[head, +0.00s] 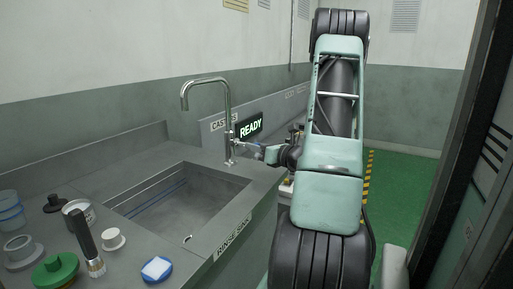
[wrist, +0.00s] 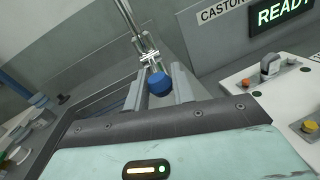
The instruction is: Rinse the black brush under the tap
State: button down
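The black brush (head: 86,238) has a thick dark handle and a pale lower end. It leans at the front left of the counter, beside a pale tin (head: 78,215). The chrome tap (head: 228,115) has a curved spout over the sink (head: 190,205); no water shows. My gripper (head: 262,150) is at the tap's base, on its right side, away from the brush. In the wrist view its two grey fingers (wrist: 159,90) are apart, with a blue knob (wrist: 158,84) by the tap between their tips. I cannot tell whether they touch it.
A green-lidded item (head: 55,270), a white spool (head: 113,240), a blue dish (head: 156,269) and blue tubs (head: 10,210) crowd the counter's left. A READY sign (head: 250,126) stands behind the tap. A switch panel (wrist: 285,100) is right of my gripper. Green floor lies to the right.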

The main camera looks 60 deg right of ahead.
jog(key=shift+w+r+p, duration=0.1)
jog(key=shift+r+p, duration=0.65)
jog(key=shift+r, duration=0.3)
jog(key=c, duration=1.2)
grip_release()
jog(key=shift+f, duration=0.1)
jog(key=shift+s+f, duration=0.1)
jog(key=shift+s, duration=0.15)
jog(key=s+a+b, duration=0.1)
jog(key=s+a, duration=0.2)
jog(key=s, duration=1.3)
jog(key=shift+s+a, duration=0.2)
jog(key=shift+s, duration=0.15)
jog(key=shift+c, duration=0.2)
